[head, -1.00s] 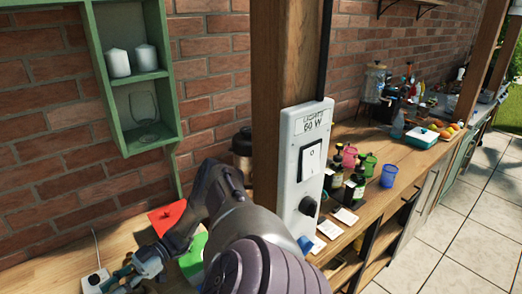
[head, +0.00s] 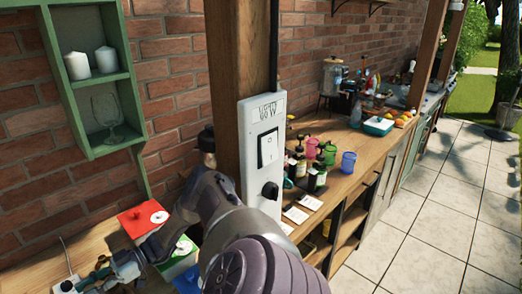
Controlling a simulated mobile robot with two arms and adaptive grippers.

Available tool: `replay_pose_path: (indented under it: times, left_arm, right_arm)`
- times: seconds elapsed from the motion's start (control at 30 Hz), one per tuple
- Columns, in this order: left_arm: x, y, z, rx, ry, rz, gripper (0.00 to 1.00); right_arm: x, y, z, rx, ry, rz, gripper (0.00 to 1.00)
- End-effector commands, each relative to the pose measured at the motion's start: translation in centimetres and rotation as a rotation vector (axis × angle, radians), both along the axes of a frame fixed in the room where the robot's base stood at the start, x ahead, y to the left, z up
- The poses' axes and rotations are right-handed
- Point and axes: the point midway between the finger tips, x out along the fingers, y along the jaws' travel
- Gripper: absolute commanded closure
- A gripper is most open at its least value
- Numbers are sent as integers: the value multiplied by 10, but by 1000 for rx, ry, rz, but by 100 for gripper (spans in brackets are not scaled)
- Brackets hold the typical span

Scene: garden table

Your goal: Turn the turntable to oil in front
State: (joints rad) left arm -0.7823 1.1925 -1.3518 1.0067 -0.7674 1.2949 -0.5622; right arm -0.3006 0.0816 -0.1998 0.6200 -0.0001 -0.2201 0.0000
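Several dark bottles with pale labels (head: 318,176) stand close together on the wooden counter beyond the post. I cannot tell which of them is oil, and I cannot make out a turntable under them. One of my arms, probably the right, comes in from the bottom middle and bends left. Its gripper (head: 104,276) seems to be at the lower left, far from the bottles. It is small and mixed with clutter, so its fingers are unclear. My other gripper is not seen.
A wooden post with a white switch panel (head: 263,152) stands before the counter. A green cup (head: 327,153), a blue cup (head: 348,163) and white cards (head: 296,214) are near the bottles. A red box (head: 143,219) lies at left. Tiled floor (head: 440,235) is clear at right.

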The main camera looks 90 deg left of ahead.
Motion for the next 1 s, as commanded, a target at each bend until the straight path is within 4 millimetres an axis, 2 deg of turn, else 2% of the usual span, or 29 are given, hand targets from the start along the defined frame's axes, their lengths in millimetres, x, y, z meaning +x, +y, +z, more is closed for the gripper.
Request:
replay_pose_path:
  times: [0.03,0.3,0.33,0.5,0.8,1.0]
  left_arm:
    - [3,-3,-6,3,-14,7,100]
    - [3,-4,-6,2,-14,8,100]
    - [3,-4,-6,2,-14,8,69]
    - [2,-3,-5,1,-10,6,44]
    - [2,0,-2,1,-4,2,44]
    - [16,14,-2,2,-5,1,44]
  right_arm:
    - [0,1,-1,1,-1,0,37]
    - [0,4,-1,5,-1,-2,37]
    - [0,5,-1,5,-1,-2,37]
    - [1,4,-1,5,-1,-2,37]
    - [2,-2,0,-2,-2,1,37]
    - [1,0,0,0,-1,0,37]
